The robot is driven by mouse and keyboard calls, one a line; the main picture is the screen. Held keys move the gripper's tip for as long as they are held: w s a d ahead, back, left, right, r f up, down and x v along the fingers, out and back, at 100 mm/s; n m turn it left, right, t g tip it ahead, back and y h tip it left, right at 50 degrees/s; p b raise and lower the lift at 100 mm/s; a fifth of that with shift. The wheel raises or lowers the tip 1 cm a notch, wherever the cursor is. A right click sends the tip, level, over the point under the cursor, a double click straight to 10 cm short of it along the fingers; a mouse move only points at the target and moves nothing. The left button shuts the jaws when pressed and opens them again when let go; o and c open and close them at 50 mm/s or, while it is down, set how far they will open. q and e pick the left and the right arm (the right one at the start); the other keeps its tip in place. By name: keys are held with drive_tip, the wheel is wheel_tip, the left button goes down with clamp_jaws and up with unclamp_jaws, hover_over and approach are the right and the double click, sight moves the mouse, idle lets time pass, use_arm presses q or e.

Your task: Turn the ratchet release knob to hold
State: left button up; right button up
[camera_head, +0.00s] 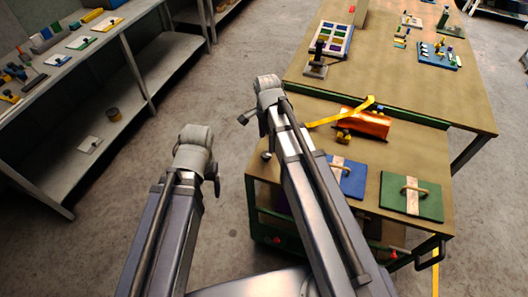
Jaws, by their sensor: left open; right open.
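A shiny orange block or roll (365,123) lies on the green-framed cart with a yellow strap (335,117) running by it. A small yellow and dark fitting (343,137) sits at its near left end. A separate dark upright lever on a grey base (317,60) stands on the bench behind. I cannot tell which part is the ratchet release knob, or its setting. My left gripper (212,178) is open, left of the cart, mostly hidden by its wrist. My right gripper (246,117) is open at the cart's left edge, also mostly hidden. Neither visibly touches anything.
The cart (450,190) carries a blue plate (347,180) and a green plate (411,196) with handles. A large bench (400,85) stands behind it with a colour tray (329,40) and small parts. Shelving (75,85) is at left. Bare floor lies between.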

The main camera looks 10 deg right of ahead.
sight(266, 154)
wheel_tip(266, 154, down, 7)
drive_tip(key=b, duration=0.7)
drive_tip(key=shift+f, duration=0.2)
drive_tip(key=shift+c, duration=0.3)
clamp_jaws()
